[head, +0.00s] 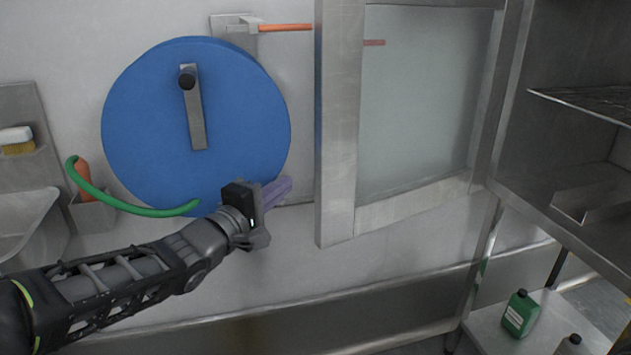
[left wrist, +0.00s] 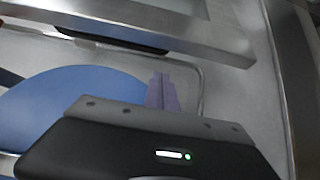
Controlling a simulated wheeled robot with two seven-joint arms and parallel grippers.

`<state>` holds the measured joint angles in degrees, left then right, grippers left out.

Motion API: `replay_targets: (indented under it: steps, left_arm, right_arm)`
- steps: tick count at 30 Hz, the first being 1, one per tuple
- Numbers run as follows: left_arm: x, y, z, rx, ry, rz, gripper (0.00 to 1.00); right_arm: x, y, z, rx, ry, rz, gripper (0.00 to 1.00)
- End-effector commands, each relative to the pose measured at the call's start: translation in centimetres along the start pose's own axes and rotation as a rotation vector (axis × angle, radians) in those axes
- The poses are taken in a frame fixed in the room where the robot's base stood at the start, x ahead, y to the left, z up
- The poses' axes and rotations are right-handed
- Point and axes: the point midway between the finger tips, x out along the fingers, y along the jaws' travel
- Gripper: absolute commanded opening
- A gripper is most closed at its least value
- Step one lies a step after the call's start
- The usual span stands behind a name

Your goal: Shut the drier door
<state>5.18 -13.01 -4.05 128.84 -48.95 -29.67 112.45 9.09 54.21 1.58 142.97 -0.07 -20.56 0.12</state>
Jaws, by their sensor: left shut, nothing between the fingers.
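The drier door (head: 338,130) is a metal frame around a frosted pane. It stands open, swung out to the left from the metal drier (head: 512,110), whose inside with a wire rack shows at the right. My left gripper (head: 278,190) has purple fingers, shut and empty. In the head view it is in front of the blue disc's lower right edge, left of the door's free edge, with a visible gap to it. The fingers also show in the left wrist view (left wrist: 162,92). My right gripper is in neither view.
A large blue disc (head: 235,110) with a metal handle hangs on the wall behind my left arm. A green hose (head: 130,208) curves below it. An orange rod (head: 285,27) runs behind the door. A green bottle (head: 520,314) stands on a low shelf at the lower right.

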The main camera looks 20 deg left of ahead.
Motion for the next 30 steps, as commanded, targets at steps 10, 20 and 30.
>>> replay_targets:
  steps: [10,20,30]
  left_arm:
    - [0.1,0.1,0.0,-0.002,0.0,0.0,0.0]
    - [3.5,-0.2,0.0,-0.002,0.0,-0.002,0.0]
    - [8.9,-0.1,0.0,-0.002,-0.001,-0.001,0.0]
  right_arm:
    - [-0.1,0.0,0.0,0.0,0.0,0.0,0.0]
    - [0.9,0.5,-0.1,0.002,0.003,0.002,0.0]
    - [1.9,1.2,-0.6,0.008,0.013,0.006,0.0]
